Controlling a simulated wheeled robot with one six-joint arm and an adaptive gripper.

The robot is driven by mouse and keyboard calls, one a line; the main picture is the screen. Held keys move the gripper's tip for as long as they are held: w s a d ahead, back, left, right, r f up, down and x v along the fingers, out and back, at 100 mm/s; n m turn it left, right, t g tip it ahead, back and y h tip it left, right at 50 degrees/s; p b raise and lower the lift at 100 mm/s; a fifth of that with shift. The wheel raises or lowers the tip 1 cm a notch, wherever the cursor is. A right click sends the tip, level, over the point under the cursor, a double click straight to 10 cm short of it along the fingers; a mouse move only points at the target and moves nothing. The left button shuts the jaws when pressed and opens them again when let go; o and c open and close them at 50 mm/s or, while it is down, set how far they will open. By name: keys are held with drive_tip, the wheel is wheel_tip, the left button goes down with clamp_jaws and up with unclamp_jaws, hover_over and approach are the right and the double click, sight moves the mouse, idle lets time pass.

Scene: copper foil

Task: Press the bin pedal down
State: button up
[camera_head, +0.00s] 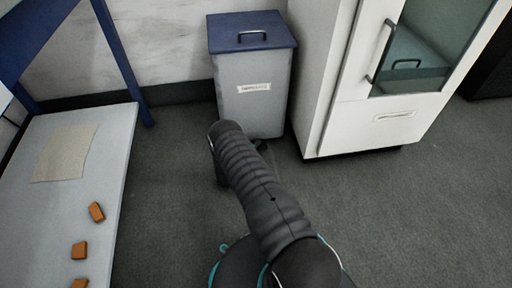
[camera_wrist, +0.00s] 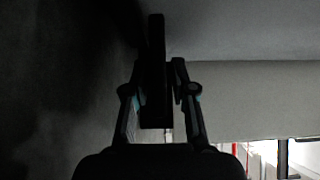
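The bin (camera_head: 247,104) is a grey box with a white label and a blue lid (camera_head: 252,32) that is down. It stands against the wall in the head view. A small dark part shows at the foot of the bin; I cannot tell for sure that it is the pedal. My arm reaches down towards the bin's base, and its wrist hides most of my gripper in the head view. In the wrist view my gripper (camera_wrist: 158,85) has its fingers close together around a dark upright bar. I cannot tell whether the bar is the pedal or part of the fingers.
A white cabinet (camera_head: 345,110) with a glass door stands close to the bin's right side. A pale table (camera_head: 100,200) at the left carries a beige sheet (camera_head: 66,153) and several orange-brown blocks (camera_head: 97,212). The dark floor (camera_head: 420,215) is clear at the right front.

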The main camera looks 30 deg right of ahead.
clamp_jaws()
drive_tip(key=shift+f+b, duration=0.65)
drive_tip(key=shift+b, duration=0.6)
drive_tip(key=shift+o, duration=2.2)
unclamp_jaws()
drive_tip(key=shift+f, duration=0.1)
drive_tip(key=shift+a, duration=0.1)
